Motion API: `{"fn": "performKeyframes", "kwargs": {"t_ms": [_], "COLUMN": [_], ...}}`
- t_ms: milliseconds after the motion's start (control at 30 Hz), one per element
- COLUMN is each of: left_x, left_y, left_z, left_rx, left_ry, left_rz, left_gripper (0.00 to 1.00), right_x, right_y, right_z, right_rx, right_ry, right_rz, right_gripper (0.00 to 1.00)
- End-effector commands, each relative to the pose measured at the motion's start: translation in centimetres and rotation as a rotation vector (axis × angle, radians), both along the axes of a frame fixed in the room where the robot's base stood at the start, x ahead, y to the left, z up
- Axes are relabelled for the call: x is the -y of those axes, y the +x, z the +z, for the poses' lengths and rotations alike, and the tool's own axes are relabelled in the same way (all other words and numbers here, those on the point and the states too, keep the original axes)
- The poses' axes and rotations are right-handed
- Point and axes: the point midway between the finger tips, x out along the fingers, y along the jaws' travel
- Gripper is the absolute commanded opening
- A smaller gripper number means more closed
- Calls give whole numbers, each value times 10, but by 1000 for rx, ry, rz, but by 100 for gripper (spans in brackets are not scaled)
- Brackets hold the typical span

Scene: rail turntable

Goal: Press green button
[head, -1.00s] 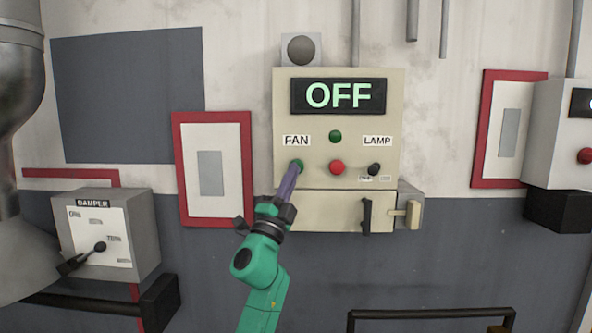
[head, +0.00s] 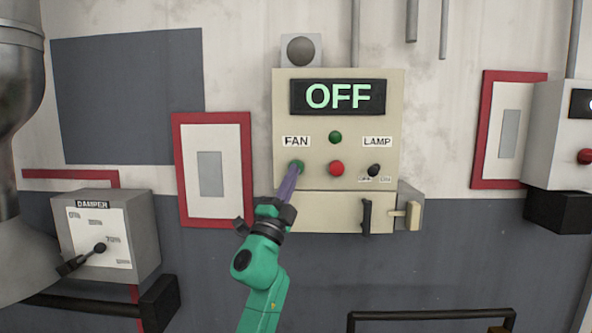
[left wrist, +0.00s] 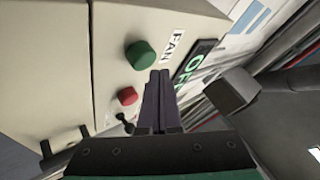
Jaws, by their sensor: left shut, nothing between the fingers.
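The green button (head: 297,165) sits under the FAN label on the cream control panel (head: 315,113). It also shows in the left wrist view (left wrist: 140,55). My left gripper (head: 294,171) is shut and empty, its slim purple fingers pointing up at the panel. In the head view its tips overlap the lower edge of this button. In the left wrist view the fingertips (left wrist: 160,73) appear just beside the button; I cannot tell whether they touch it. A second green round part (head: 335,137) is higher on the panel. The display (head: 338,97) reads OFF.
A red button (head: 337,168) and a small black LAMP switch (head: 374,170) lie right of the green button. A black handle (head: 367,216) juts from the panel's lower part. A grey DAMPER box (head: 105,235) with a lever is at the left. A black rail (head: 430,315) runs below.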

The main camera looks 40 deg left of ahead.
Motion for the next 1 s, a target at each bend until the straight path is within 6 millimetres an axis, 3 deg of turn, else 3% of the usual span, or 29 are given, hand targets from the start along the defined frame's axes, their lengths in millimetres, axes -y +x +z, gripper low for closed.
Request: {"fn": "performKeyframes", "kwargs": {"t_ms": [1000], "left_x": [-5], "left_y": [7], "left_z": [0], "left_rx": [0], "left_ry": [1], "left_rz": [1], "left_gripper": [0], "right_x": [-1], "right_y": [0], "right_z": [-5], "right_rx": [0], "right_ry": [1], "right_rz": [-1], "right_gripper": [51]}}
